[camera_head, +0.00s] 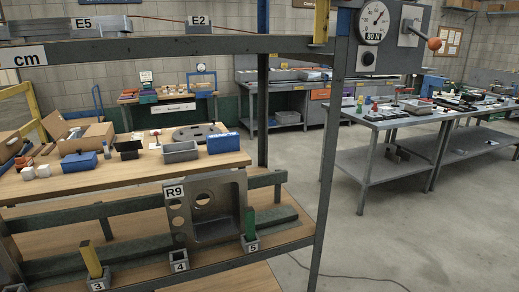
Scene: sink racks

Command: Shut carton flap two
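A brown cardboard carton (92,138) stands at the left on the wooden table, behind the rack. Brown flap-like panels stick up at its left side (55,124). I cannot tell which flap is number two, as no flap label is readable. More brown cardboard (10,146) shows at the left edge, partly cut off. Neither my left nor my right gripper is in view.
A metal rack with a "cm" beam (160,48) and post (328,150) stands in front. A sink panel marked R9 (208,208) and sockets 3, 4 and 5 (180,262) sit low. Grey tables (400,125) stand at right; the floor (400,235) is mostly clear, with a cable.

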